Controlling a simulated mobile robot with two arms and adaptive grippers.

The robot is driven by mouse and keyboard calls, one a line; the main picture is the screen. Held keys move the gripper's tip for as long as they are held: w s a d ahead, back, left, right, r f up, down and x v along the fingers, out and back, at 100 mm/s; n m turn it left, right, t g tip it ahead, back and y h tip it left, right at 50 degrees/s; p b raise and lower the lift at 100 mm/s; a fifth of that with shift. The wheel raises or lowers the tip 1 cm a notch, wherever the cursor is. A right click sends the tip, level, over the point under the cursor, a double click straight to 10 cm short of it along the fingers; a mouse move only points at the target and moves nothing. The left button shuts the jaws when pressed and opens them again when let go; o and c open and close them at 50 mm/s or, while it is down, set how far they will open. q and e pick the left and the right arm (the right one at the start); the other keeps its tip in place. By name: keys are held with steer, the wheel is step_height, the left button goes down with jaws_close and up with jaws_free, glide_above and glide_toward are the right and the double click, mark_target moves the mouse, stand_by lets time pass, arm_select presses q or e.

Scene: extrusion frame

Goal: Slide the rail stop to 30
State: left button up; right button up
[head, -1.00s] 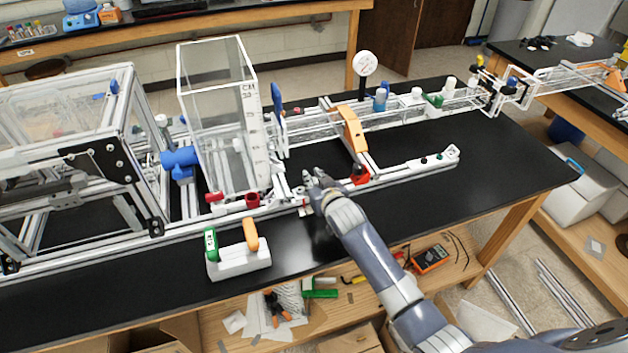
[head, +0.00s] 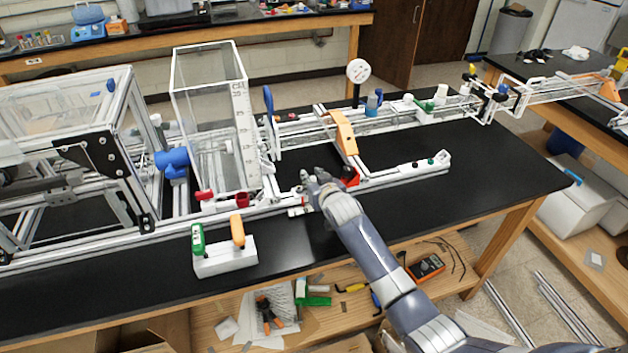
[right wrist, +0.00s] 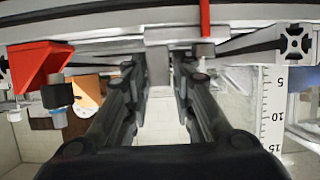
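My right gripper (head: 314,180) is at the front aluminium rail (head: 400,178), right of the clear tank. In the right wrist view its two dark fingers (right wrist: 156,75) stand apart, with a small grey block (right wrist: 158,65) under the rail between their tips. I cannot tell whether this block is the rail stop. A red upright piece (right wrist: 204,22) is just right of the fingers, and a red-orange bracket (right wrist: 40,68) is to the left. In the head view a red part (head: 350,175) sits right of the gripper. No mark reading 30 is legible on the rail. My left gripper is out of view.
The clear tank (head: 208,122) with a vertical scale stands left of the gripper. A scale also shows in the right wrist view (right wrist: 272,115). An orange bridge piece (head: 343,132) stands behind the rail. A white block with green and orange handles (head: 226,258) sits in front.

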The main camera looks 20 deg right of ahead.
steer(key=shift+d, duration=0.15)
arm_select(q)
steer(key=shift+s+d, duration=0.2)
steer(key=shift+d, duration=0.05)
arm_select(e)
steer(key=v, duration=1.2)
steer(key=shift+f, duration=0.1)
